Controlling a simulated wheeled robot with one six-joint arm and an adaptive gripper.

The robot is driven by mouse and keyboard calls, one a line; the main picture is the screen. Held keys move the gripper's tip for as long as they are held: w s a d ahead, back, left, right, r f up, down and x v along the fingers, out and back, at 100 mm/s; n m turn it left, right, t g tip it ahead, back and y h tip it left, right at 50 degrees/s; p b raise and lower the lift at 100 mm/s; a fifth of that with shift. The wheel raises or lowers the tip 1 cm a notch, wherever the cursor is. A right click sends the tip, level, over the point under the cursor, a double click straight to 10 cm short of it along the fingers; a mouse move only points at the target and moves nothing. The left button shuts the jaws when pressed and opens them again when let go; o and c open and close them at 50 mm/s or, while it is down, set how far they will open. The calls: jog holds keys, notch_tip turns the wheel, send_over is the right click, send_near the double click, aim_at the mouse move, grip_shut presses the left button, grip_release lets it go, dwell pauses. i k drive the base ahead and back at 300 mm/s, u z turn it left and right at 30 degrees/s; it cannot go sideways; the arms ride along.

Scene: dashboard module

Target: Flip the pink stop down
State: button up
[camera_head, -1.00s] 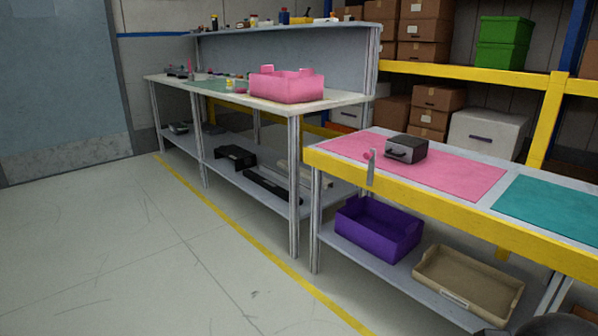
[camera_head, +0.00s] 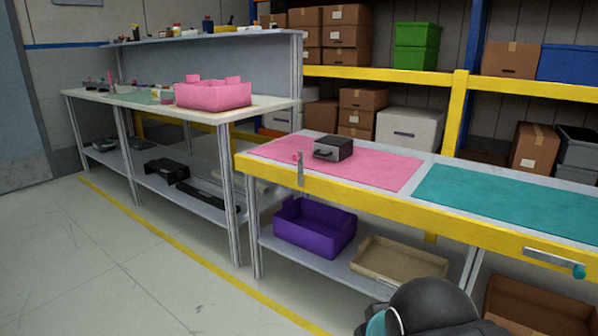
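The pink stop (camera_head: 300,170) is a narrow grey metal plate with a small pink knob near its top. It stands upright on the yellow front edge of the right-hand workbench, beside the pink mat (camera_head: 390,165), and its top rises above the bench surface. A teal stop (camera_head: 553,258) lies nearly flat along the same yellow edge farther right, with its teal knob at its right end. My gripper is not in view; only a dark rounded part of my arm shows at the bottom, well away from the pink stop.
A dark box with a handle (camera_head: 333,149) sits on the pink mat. A teal mat (camera_head: 510,200) lies to the right. A purple bin (camera_head: 314,228) and a beige tray (camera_head: 400,263) stand on the lower shelf. The floor at front left is clear.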

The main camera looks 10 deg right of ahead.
aim_at(299, 157)
jog(key=k, duration=0.65)
jog(key=z, duration=0.5)
jog(key=i, duration=1.25)
jog(key=u, duration=0.85)
